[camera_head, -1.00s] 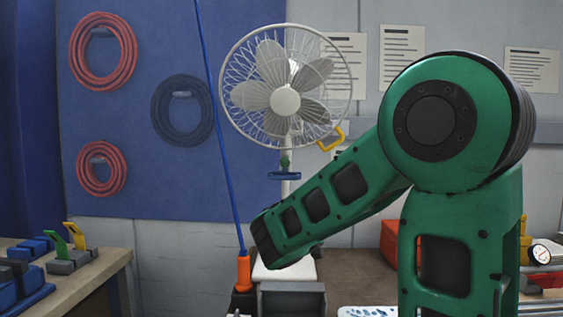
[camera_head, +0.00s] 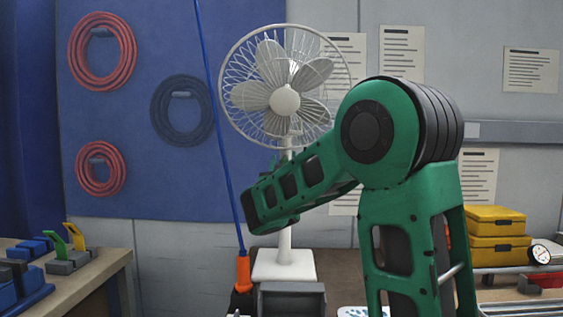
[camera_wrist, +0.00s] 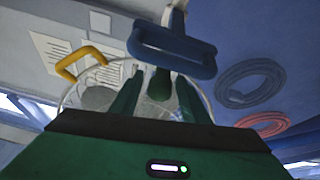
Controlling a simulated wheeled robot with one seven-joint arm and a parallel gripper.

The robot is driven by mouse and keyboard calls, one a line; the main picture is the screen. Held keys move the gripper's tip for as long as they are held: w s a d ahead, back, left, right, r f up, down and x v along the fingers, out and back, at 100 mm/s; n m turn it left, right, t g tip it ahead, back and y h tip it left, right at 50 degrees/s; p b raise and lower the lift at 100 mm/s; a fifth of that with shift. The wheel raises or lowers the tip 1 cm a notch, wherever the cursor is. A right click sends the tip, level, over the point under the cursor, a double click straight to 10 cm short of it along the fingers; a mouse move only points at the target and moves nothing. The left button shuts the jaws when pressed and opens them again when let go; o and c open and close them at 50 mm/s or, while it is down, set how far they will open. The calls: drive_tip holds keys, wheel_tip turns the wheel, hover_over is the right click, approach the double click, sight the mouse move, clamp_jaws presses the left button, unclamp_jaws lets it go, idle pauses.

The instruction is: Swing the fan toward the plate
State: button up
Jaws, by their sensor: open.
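The white fan (camera_head: 284,100) stands on its base (camera_head: 284,265), its round cage facing the head camera. In the wrist view the cage (camera_wrist: 100,98) shows behind my gripper (camera_wrist: 161,75). My gripper's green fingers are apart. A small green part (camera_wrist: 158,84) of the fan shows between them, and I cannot tell whether they touch it. A blue handle (camera_wrist: 172,50) lies just beyond the fingertips, and a yellow handle (camera_wrist: 78,60) is at the left. My arm hides both handles and my gripper in the head view. A white blue-marked thing, perhaps the plate (camera_head: 351,312), is cut off at the bottom edge.
A grey box (camera_head: 290,300) stands before the fan base. Yellow boxes (camera_head: 496,235) and a gauge (camera_head: 541,254) are at the right. A bench (camera_head: 100,270) is at the left.

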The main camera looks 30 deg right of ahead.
drive_tip(key=shift+x, duration=1.1)
